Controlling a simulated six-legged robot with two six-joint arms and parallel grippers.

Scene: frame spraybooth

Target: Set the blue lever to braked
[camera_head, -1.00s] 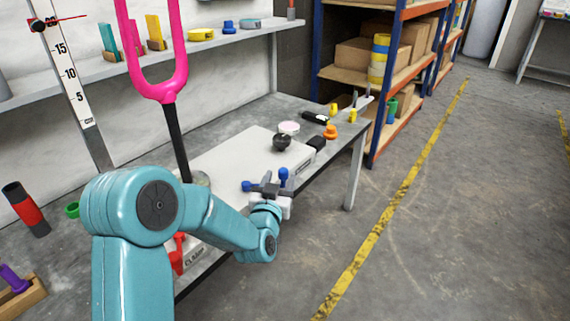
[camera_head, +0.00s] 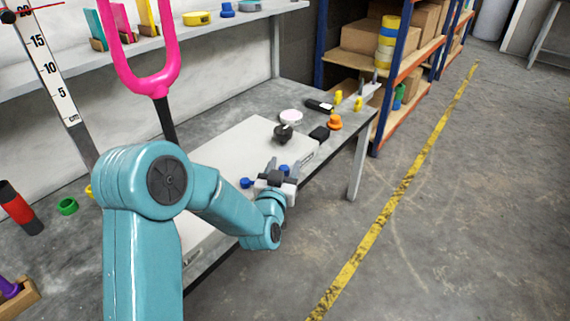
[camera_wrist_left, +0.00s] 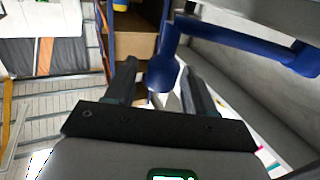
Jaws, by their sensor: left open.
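The blue lever shows in the head view as a blue knob (camera_head: 284,169) at my left gripper and another blue end (camera_head: 246,183) left of it, beside the pale panel (camera_head: 235,150). In the left wrist view the rounded blue lever end (camera_wrist_left: 163,75) lies between the two dark fingers, with a blue bar running up and right from it. My left gripper (camera_head: 283,164) is open around this end; its fingers also show in the wrist view (camera_wrist_left: 158,68). A gap shows beside the fingers. Contact cannot be told. My right gripper is not in view.
A pink fork (camera_head: 150,85) stands at the left. Shelving (camera_head: 400,60) is behind. The floor to the right is clear.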

